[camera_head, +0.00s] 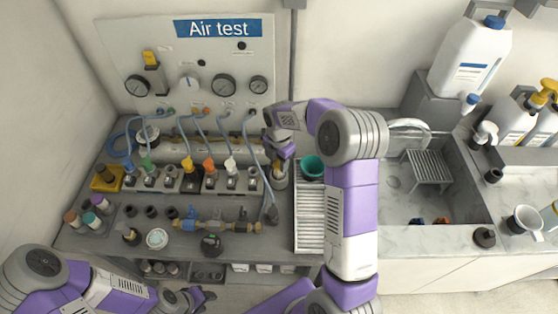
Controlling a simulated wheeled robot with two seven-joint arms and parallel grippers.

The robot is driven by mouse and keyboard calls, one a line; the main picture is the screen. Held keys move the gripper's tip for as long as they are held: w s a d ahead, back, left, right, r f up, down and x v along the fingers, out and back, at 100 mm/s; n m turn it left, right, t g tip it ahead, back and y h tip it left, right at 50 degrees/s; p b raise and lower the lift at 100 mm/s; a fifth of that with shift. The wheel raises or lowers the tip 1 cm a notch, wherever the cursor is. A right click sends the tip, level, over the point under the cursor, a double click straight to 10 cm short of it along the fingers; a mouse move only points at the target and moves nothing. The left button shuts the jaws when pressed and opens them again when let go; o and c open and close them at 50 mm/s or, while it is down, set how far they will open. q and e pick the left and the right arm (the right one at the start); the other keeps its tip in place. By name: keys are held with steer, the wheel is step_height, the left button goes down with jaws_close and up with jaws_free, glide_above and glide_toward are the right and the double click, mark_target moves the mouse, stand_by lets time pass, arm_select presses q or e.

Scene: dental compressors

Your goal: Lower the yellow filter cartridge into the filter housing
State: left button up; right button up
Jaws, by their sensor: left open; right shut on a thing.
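My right gripper (285,152) points down near the right end of the bench, just left of the slatted tray. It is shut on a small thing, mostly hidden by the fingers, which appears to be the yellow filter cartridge. A cylindrical body (280,181) shows right below the fingers. It may be the filter housing, and I cannot tell whether the cartridge is inside it or above it. My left gripper (204,298) is open and empty at the bottom edge, in front of the bench.
The Air test panel (180,65) with gauges stands behind the bench. Blue hoses (245,140) hang close left of my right gripper. A row of coloured fittings (188,165) is further left. A teal cup (313,166) stands by the slatted tray (310,220). A sink (400,190) is right.

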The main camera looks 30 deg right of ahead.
steer(key=shift+f+b, duration=0.7)
steer(key=shift+f, duration=0.55)
steer(key=o, duration=1.1)
steer(key=shift+r+p, duration=0.75)
steer(key=shift+r, duration=3.05)
